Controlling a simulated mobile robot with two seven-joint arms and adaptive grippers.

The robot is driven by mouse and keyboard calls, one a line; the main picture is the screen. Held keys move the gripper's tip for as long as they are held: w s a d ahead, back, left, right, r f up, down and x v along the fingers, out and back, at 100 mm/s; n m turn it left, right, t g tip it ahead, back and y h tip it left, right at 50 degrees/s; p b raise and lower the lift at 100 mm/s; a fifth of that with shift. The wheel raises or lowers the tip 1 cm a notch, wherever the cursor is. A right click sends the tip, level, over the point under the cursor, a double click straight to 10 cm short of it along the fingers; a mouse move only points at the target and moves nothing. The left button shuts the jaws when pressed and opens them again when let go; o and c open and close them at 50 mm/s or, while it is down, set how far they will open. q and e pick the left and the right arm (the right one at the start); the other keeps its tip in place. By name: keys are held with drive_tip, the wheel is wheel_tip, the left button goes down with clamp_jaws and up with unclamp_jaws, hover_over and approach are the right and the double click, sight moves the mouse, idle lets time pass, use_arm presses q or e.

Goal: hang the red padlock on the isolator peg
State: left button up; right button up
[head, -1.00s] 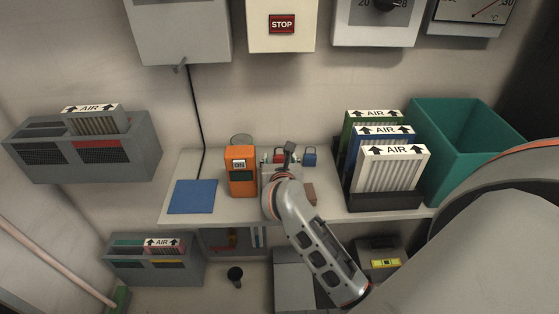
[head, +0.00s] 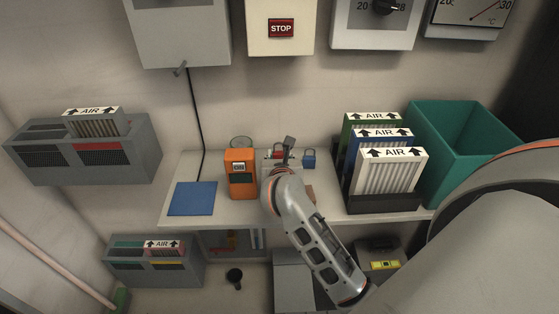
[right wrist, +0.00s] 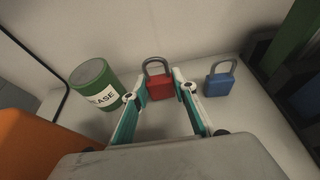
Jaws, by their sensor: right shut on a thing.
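The red padlock (right wrist: 160,88) stands upright on the shelf near the wall, its dark shackle up. In the right wrist view my right gripper (right wrist: 158,92) has one finger on each side of its body and is shut on it. In the head view the padlock (head: 278,153) is partly hidden by my right gripper (head: 281,160) and wrist. A small peg-like part (head: 181,70) sticks out under the grey wall box (head: 180,30), above a black cable; I take it for the isolator peg. My left gripper is not in view.
A blue padlock (right wrist: 220,78) stands just right of the red one. A green grease can (right wrist: 95,83) and an orange meter (head: 241,175) stand to the left. Air filters (head: 390,170) and a teal bin (head: 465,150) are at the right. A blue mat (head: 192,198) lies at the left.

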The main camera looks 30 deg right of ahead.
sight(279, 154)
wheel_tip(279, 154, up, 18)
drive_tip(key=p, duration=0.3)
drive_tip(key=shift+f, duration=0.1)
idle(0.3)
